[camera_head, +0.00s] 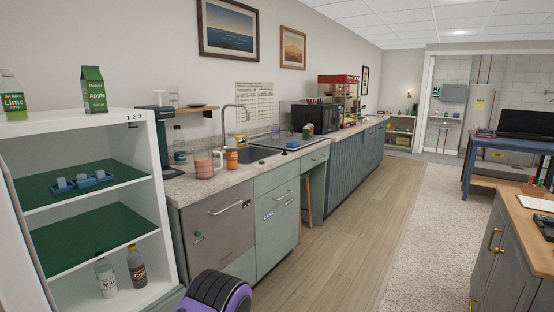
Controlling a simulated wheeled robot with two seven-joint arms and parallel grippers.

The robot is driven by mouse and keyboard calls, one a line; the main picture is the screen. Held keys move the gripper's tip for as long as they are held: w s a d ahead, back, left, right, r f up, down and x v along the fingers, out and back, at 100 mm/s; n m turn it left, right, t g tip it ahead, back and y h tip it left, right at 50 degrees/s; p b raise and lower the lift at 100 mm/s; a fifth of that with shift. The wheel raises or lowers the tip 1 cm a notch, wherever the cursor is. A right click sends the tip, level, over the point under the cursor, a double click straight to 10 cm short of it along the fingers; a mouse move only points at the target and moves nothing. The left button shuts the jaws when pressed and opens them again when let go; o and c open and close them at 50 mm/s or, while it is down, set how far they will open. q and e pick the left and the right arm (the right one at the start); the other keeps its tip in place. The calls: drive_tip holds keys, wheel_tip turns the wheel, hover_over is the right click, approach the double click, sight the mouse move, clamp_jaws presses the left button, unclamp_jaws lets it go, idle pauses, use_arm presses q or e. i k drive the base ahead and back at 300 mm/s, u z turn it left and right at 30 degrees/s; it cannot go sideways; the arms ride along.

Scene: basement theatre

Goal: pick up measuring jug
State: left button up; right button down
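A pinkish, translucent jug with a handle (205,163), which looks like the measuring jug, stands upright on the near end of the kitchen counter (190,187). It stands left of the sink (258,153). An orange bottle or canister with a dark top (232,157) stands right beside it; I cannot tell whether the two touch. Neither of my grippers shows in the head view, so the jug appears free of them.
An open white shelf unit (150,150) with green shelves, holding bottles, borders the counter on the left. The wooden floor (335,235) right of the counter is clear.

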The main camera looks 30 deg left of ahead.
sight(203, 156)
drive_tip(key=z, duration=0.3)
drive_tip(key=i, duration=1.5)
drive_tip(key=u, duration=0.6)
drive_tip(key=i, duration=1.05)
drive_tip(key=u, duration=0.8)
